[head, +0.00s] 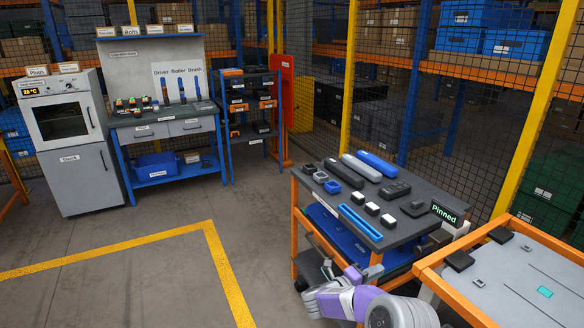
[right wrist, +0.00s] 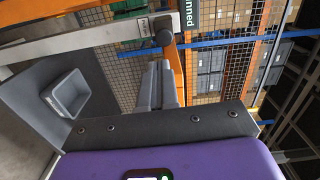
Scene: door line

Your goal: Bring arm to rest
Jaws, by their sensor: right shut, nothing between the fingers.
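My right arm (head: 365,300), purple and grey, comes in at the bottom of the head view, folded in front of the near side of the cart. Its gripper (head: 373,270) is small and partly hidden there, close to the cart's front edge. In the right wrist view the two grey fingers (right wrist: 160,82) lie together with nothing between them. An orange post and a grey rail show behind the fingers in that view; the gap to them is hard to judge. My left arm and gripper are in neither view.
An orange-framed cart (head: 300,190) with dark and blue parts and a "Pinned" sign (head: 445,214) stands close to the arm. A grey-topped orange table (head: 520,285) is at right. Left lie open floor (head: 120,290), an oven cabinet (head: 75,140) and a workbench (head: 165,128). Mesh fencing stands behind.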

